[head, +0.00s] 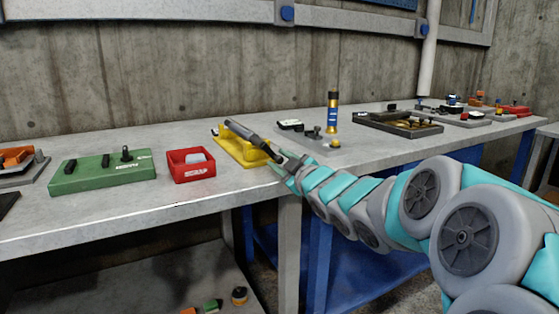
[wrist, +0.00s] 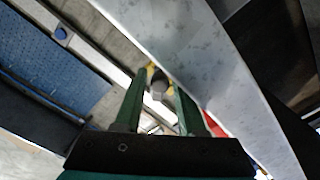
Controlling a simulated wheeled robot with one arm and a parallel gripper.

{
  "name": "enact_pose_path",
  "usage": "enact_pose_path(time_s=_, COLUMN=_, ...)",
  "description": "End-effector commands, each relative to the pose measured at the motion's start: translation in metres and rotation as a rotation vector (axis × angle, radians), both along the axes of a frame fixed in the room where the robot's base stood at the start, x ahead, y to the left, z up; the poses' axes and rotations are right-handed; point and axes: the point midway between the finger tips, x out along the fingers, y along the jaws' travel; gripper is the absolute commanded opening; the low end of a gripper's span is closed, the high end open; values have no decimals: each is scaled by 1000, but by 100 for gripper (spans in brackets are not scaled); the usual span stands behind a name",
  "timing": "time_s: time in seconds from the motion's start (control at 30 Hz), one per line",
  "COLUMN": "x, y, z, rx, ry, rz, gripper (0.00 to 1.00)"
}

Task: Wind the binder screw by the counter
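My gripper (head: 284,165) is at the front edge of the grey bench, close to the near end of a dark cylindrical tool (head: 252,138) lying in a yellow stand (head: 236,150). In the wrist view my two green fingers (wrist: 159,88) are spread apart. A round grey end (wrist: 159,90) shows between them, with yellow bits behind it. I cannot tell whether the fingers touch it. No part is clearly marked as the binder screw or the counter. A grey plate (head: 325,146) with dark knobs lies just behind and right of my gripper.
An upright yellow-and-blue cylinder (head: 332,112) stands at the back. A red bin (head: 191,165) and a green block with black knobs (head: 103,172) are to the left. A dark tray (head: 398,124) and several small devices are to the right. The bench front at left is clear.

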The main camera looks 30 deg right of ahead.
Motion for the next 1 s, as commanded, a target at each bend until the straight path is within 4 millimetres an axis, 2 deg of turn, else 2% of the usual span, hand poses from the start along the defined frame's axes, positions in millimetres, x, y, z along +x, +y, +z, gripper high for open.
enact_pose_path(time_s=0.33, x=4, y=0, z=0, rx=0, ry=-1, rz=1, gripper=38)
enact_pose_path(time_s=0.67, x=4, y=0, z=0, rx=0, ry=-1, rz=1, gripper=1)
enact_pose_path(time_s=1.0, x=4, y=0, z=0, rx=0, ry=0, rz=0, gripper=0)
